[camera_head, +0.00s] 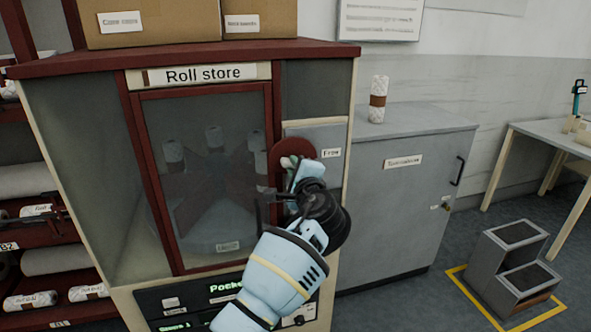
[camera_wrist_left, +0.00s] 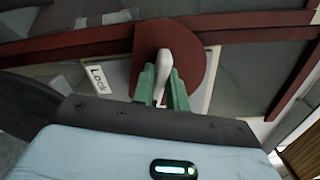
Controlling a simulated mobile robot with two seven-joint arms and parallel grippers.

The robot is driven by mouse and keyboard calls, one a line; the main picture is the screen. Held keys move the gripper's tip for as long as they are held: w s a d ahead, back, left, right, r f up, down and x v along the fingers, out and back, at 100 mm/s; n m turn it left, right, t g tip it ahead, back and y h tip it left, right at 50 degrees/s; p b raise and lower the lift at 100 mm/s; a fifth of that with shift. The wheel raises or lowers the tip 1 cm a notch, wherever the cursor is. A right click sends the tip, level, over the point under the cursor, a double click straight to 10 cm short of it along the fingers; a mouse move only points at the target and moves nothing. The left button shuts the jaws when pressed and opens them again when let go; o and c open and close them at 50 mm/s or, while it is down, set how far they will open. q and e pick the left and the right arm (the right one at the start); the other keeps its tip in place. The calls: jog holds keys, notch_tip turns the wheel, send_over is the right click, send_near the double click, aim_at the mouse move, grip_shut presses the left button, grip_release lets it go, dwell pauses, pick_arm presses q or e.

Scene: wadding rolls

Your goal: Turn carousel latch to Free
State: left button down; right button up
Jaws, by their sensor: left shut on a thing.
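The carousel latch is a dark red disc (camera_head: 276,160) with a pale lever, on a grey panel to the right of the roll store's window. In the left wrist view the disc (camera_wrist_left: 200,65) and its white lever (camera_wrist_left: 164,60) show close up. My left gripper (camera_head: 289,163) is at the disc; its green fingers (camera_wrist_left: 161,88) are shut on the lever from both sides. A "Free" label (camera_head: 331,153) is right of the disc. A "Lock" label (camera_wrist_left: 98,78) shows in the wrist view; in the head view it is hidden. My right gripper is out of view.
Behind the roll store's window (camera_head: 205,190) is a carousel with several standing rolls. A grey cabinet (camera_head: 400,215) stands to the right with one roll (camera_head: 378,99) on top. A grey step stool (camera_head: 512,265) stands on the floor further right. Boxes (camera_head: 150,22) sit on the roll store.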

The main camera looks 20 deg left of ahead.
pick_arm(q)
jog(key=shift+f+n+b, duration=0.2)
jog(key=shift+n+b, duration=0.4)
jog(key=shift+n, duration=1.1)
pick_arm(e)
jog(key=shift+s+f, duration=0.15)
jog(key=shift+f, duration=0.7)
pick_arm(q)
jog(key=shift+n, duration=0.3)
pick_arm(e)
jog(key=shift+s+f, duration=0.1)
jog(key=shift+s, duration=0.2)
pick_arm(q)
jog(key=c, duration=1.4)
grip_release()
jog(key=shift+r, duration=0.1)
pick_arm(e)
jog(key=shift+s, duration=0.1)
pick_arm(q)
jog(key=v, duration=0.7)
jog(key=shift+s+d, duration=0.25)
jog(key=shift+s, duration=0.1)
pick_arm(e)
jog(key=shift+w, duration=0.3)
